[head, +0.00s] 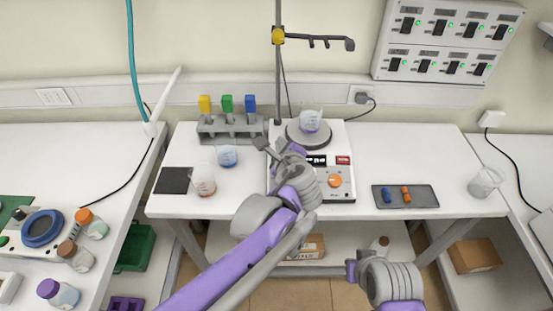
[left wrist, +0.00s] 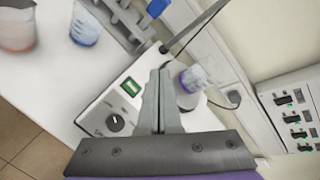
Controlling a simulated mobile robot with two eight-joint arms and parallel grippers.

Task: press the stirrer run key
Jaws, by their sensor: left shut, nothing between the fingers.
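The stirrer (head: 340,140) is a white box at the back middle of the bench. It carries a round plate with a beaker of purple liquid (head: 311,120), also seen in the left wrist view (left wrist: 192,80). That view shows a green lit key (left wrist: 131,87) and a dark dial (left wrist: 116,122) on its panel; which one is the run key I cannot read. My left gripper (head: 260,146) is shut and empty over the stirrer's left side, hiding part of its panel. Its fingertips (left wrist: 160,72) appear right of the green key; contact is unclear. My right gripper (head: 352,270) is low in front of the bench.
A rack (head: 230,127) with colored-top items, a blue-liquid beaker (head: 228,156) and a reddish-liquid beaker (head: 203,180) stand left of the stirrer. A dark tray (head: 422,188) and an empty beaker (head: 485,183) stand right. A clamp stand rod (head: 278,80) rises behind.

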